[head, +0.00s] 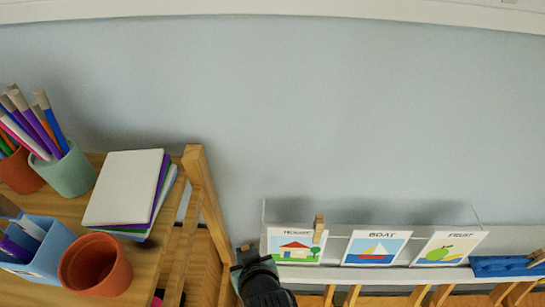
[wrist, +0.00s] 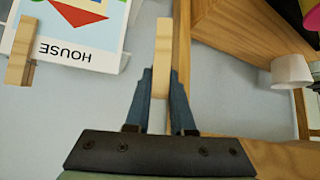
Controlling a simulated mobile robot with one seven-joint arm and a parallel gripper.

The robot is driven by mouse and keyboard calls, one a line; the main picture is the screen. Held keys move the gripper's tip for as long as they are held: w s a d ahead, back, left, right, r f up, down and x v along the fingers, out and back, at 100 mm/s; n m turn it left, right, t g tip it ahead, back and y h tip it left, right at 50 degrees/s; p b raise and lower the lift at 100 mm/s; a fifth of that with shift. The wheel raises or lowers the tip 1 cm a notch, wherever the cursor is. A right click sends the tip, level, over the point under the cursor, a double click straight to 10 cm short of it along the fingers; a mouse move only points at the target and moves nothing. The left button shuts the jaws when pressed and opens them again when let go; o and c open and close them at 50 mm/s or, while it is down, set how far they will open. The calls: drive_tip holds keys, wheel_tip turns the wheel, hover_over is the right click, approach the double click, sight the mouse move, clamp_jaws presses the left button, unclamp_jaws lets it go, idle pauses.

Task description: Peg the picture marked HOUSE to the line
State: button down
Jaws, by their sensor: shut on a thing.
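The HOUSE picture (head: 296,252), a white card with a red-roofed house, is the leftmost of three cards above a white ledge. It shows upside down at the upper left of the wrist view (wrist: 98,40). A wooden peg (head: 319,228) sits at its top right corner; this peg also shows in the wrist view (wrist: 18,52). My gripper (head: 247,254) is just left of the card. In the wrist view my gripper (wrist: 163,82) is shut on a second wooden peg (wrist: 162,48), upright between the blue fingers and apart from the card. The line is hard to make out.
The BOAT card (head: 376,248) and FRUIT card (head: 449,248) stand to the right. A blue tray (head: 500,265) with a wooden peg (head: 538,258) is at far right. A wooden shelf (head: 190,205) with pots, pencils and stacked cards stands left, close to my gripper. The wall above is clear.

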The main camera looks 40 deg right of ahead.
drive_tip(key=w+d+r+m+g+h+p, duration=0.2)
drive_tip(key=w+d+r+m+h+p, duration=0.15)
drive_tip(key=d+r, duration=0.7)
wheel_tip(320, 180, down, 10)
drive_tip(key=b, duration=0.8)
drive_tip(key=shift+s+f+m+y, duration=0.2)
drive_tip(key=shift+s+m+y, duration=0.15)
drive_tip(key=shift+m+y, duration=0.1)
idle(0.5)
drive_tip(key=c, duration=0.7)
unclamp_jaws()
drive_tip(key=shift+o, duration=0.3)
drive_tip(key=shift+o, duration=1)
drive_tip(key=shift+r, duration=0.1)
